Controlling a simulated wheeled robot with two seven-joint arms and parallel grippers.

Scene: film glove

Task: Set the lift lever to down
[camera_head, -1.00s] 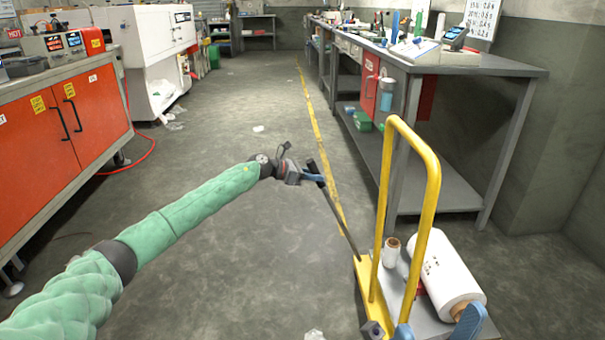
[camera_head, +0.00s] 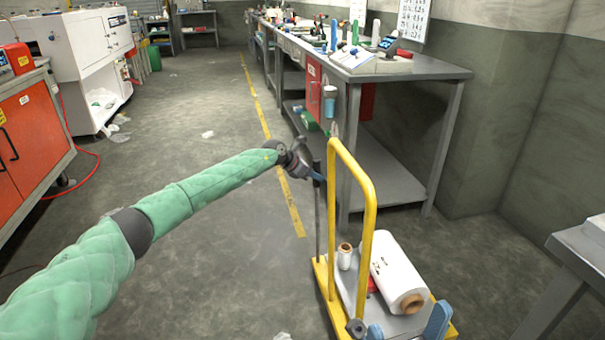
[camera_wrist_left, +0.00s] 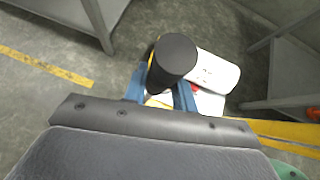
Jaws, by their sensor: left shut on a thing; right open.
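The lift lever (camera_head: 318,222) is a thin dark rod at the left side of a yellow-framed cart (camera_head: 371,215). It stands nearly upright. My left gripper (camera_head: 318,175) is shut on the lever near its top. In the left wrist view, the lever's round black end (camera_wrist_left: 176,52) sits between the blue fingers. My right gripper (camera_head: 406,326) shows only as two blue fingers, set wide apart, at the bottom edge over the cart's front. It is open, with most of it out of view.
The cart carries a large white roll (camera_head: 397,270) and a small spool (camera_head: 345,257). A grey workbench (camera_head: 415,72) stands behind it. Another grey table (camera_head: 575,250) is at the right. The floor left of the cart is mostly clear.

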